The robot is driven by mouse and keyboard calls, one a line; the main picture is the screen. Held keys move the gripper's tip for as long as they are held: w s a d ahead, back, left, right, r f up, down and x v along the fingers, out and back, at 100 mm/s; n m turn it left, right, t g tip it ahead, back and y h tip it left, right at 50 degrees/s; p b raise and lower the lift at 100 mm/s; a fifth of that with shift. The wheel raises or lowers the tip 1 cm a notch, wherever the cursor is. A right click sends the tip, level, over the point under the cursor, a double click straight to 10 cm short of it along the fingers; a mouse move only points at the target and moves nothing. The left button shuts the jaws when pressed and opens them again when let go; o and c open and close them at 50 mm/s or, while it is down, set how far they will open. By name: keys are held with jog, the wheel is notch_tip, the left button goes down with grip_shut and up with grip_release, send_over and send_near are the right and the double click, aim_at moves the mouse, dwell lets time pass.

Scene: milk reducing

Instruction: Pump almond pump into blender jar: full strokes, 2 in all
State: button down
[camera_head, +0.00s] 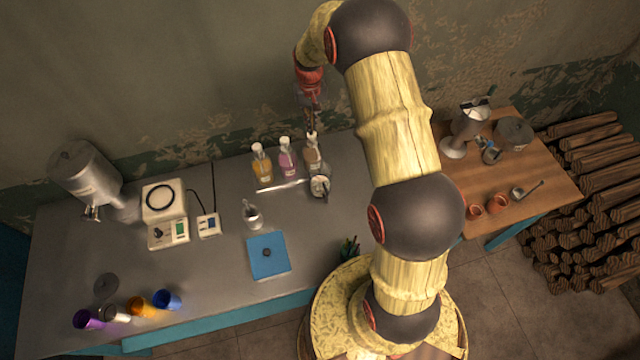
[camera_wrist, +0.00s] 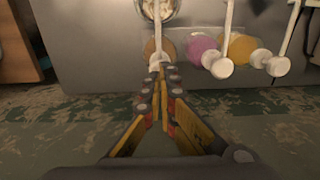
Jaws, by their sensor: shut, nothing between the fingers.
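Three pump bottles stand in a row at the back of the grey table. The right one, brownish (camera_head: 313,157), is probably the almond pump; no label is readable. Its white pump head (camera_wrist: 156,66) shows in the wrist view at my fingertips. My gripper (camera_head: 310,124) points down over that bottle, shut and empty; I cannot tell whether it touches the pump head. A round metallic-rimmed jar (camera_head: 320,187), probably the blender jar, stands in front of this bottle. It also shows at the top of the wrist view (camera_wrist: 158,10), with pale contents, and the pump's spout reaches toward it.
The purple bottle (camera_head: 287,155) and orange bottle (camera_head: 262,165) stand close on the left. A small cup (camera_head: 252,214), a blue mat (camera_head: 268,256) and a scale (camera_head: 164,202) are further left. A wooden table (camera_head: 545,180) with a blender-like device (camera_head: 468,125) stands right.

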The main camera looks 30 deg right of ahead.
jog(key=shift+f, duration=0.15)
jog(key=shift+s+f+b, duration=0.1)
jog(key=shift+f+b, duration=1)
jog(key=shift+f, duration=0.55)
jog(key=shift+r, duration=0.15)
jog(key=shift+r+p, duration=0.8)
jog(key=shift+r, duration=0.8)
notch_tip(320, 180, up, 6)
jog(key=p, duration=0.2)
jog(key=shift+p, duration=0.4)
